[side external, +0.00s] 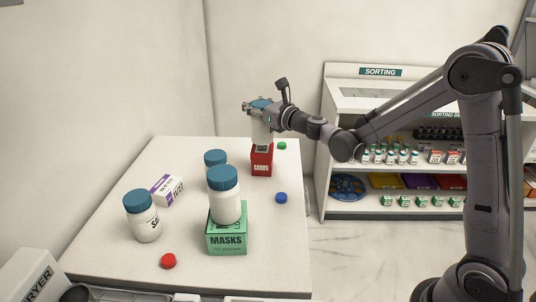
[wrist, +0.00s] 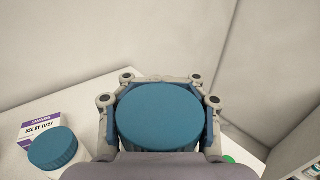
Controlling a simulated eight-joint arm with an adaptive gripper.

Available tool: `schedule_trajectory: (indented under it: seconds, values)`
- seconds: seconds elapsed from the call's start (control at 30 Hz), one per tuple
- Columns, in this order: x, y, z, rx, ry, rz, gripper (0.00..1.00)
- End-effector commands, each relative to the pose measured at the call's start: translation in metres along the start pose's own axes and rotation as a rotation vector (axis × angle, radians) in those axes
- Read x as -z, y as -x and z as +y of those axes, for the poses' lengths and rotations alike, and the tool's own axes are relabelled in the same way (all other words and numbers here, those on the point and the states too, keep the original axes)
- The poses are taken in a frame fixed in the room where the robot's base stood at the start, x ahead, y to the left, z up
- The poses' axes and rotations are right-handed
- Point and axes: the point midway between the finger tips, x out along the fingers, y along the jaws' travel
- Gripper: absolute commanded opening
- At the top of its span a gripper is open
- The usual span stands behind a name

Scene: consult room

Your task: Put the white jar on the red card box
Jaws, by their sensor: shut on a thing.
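My gripper (side external: 259,107) is shut on a white jar (side external: 261,131) with a blue lid. In the wrist view the lid (wrist: 159,116) fills the space between the fingers of my gripper (wrist: 160,108). The jar is upright, directly over the red card box (side external: 261,162), which stands at the back right of the table. The jar's bottom meets the box's top in the side view; I cannot tell whether it rests there or hovers just above. The card box is hidden in the wrist view.
A similar jar (side external: 225,200) stands on a green masks box (side external: 227,241). Another jar (side external: 215,158) is partly behind it, and one (side external: 146,222) stands at left near a purple-white carton (side external: 166,190). Red (side external: 168,261), blue (side external: 281,197) and green (side external: 282,145) caps lie on the table.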

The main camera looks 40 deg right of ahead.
Motion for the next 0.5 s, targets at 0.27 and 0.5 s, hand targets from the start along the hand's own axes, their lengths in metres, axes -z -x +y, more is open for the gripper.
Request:
schedule_trajectory:
  seconds: [0.27, 0.5]
  values:
    - [0.021, 0.000, 0.000, 0.000, 0.000, 0.000, 0.00]
    - [0.022, 0.000, 0.000, 0.000, 0.000, 0.000, 0.00]
